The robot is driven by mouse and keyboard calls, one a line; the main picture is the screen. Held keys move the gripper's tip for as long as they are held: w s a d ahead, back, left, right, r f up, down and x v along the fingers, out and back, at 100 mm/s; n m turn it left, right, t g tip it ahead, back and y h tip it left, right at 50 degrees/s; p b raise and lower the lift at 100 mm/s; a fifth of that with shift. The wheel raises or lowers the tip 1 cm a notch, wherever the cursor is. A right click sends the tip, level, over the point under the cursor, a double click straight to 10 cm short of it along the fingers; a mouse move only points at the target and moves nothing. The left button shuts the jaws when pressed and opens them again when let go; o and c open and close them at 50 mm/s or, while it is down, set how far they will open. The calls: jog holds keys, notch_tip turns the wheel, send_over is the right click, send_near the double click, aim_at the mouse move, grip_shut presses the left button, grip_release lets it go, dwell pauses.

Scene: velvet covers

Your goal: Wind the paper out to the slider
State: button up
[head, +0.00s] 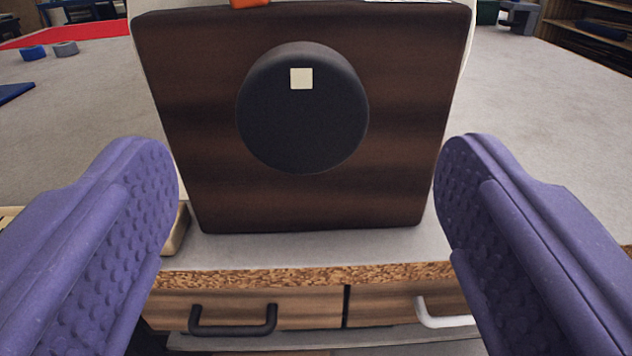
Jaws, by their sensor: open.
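A dark brown wood-grained panel (200,150) stands upright at the middle of the head view, on a grey worktop. A round black knob (300,125) with a small cream square mark (301,78) near its top sits on the panel's face. My gripper (308,190) is open, with one purple padded finger at each side of the panel and nothing between them touching the knob. An orange piece (250,3) shows at the panel's top edge, cut off by the frame. White material shows behind the top; I cannot tell whether it is the paper.
The worktop (320,248) has a chipboard front edge. Below it are drawers with a black handle (233,330) and a white handle (442,322). A tan block (177,228) lies by the left finger. Blue and grey pieces lie far left; shelves stand far right.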

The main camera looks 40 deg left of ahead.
aim_at(300, 110)
jog(key=b+x, duration=0.1)
jog(key=x, duration=0.2)
jog(key=b+x, duration=0.1)
jog(key=x, duration=0.3)
jog(key=shift+a+f, duration=0.1)
jog(key=shift+f, duration=0.15)
jog(key=shift+w+a+r, duration=0.1)
jog(key=shift+w+a, duration=0.1)
jog(key=shift+w, duration=0.05)
jog(key=c, duration=1.4)
jog(key=shift+a, duration=0.1)
jog(key=shift+c, duration=0.2)
